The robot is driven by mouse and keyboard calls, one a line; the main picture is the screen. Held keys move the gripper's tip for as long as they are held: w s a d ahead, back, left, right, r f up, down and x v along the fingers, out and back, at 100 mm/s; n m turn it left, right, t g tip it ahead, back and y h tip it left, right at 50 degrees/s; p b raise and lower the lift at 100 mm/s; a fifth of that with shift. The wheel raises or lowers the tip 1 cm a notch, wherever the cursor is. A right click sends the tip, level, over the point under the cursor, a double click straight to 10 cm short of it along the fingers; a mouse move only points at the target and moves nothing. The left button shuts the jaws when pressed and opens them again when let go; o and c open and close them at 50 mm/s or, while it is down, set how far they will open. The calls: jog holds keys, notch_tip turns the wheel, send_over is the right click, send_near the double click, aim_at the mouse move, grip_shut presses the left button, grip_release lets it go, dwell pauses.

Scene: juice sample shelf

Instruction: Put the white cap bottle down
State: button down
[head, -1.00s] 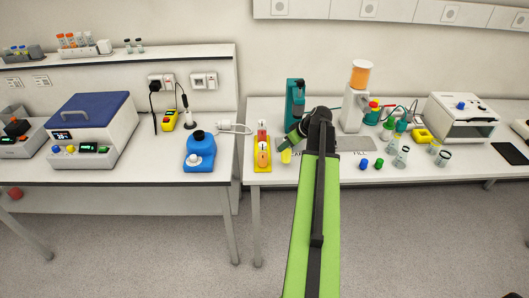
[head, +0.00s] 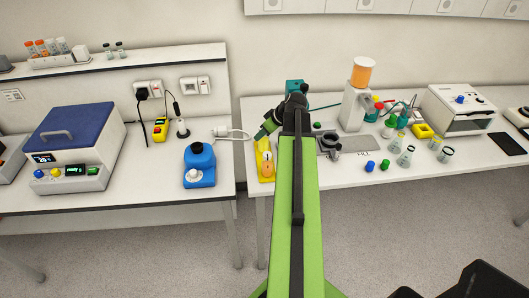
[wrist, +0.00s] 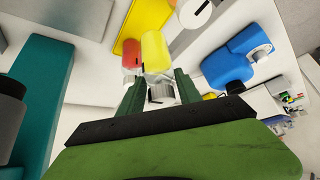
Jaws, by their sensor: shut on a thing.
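The white cap bottle is a yellow bottle (wrist: 155,48) with a pale cap (wrist: 160,93). My gripper (wrist: 161,98) is shut on it at the cap end. In the head view my gripper (head: 262,134) is over the back part of a yellow rack (head: 266,179) on the right bench, with the yellow bottle (head: 262,145) just below it. The rack (wrist: 127,38) also shows behind the bottle in the wrist view. I cannot tell whether the bottle touches the rack.
An orange bottle (head: 268,168) stands at the rack's front; a red one (wrist: 131,52) shows beside the held bottle. A teal device (head: 294,87) is behind. A blue device (head: 199,165) sits on the left bench across the gap. A dark ring fixture (head: 330,143) is right.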

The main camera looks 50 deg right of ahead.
aim_at(265, 144)
notch_tip(265, 144, down, 3)
jog(key=shift+d+r+b, duration=0.1)
jog(key=shift+b, duration=0.4)
jog(key=shift+s+r, duration=0.1)
jog(key=shift+s, duration=0.1)
notch_tip(265, 144, down, 4)
jog(key=b, duration=0.3)
jog(key=shift+d+b, duration=0.1)
jog(key=shift+b, duration=0.3)
jog(key=shift+r, duration=0.3)
jog(key=shift+f, duration=0.2)
jog(key=c, duration=0.8)
grip_release()
jog(key=shift+r, duration=0.1)
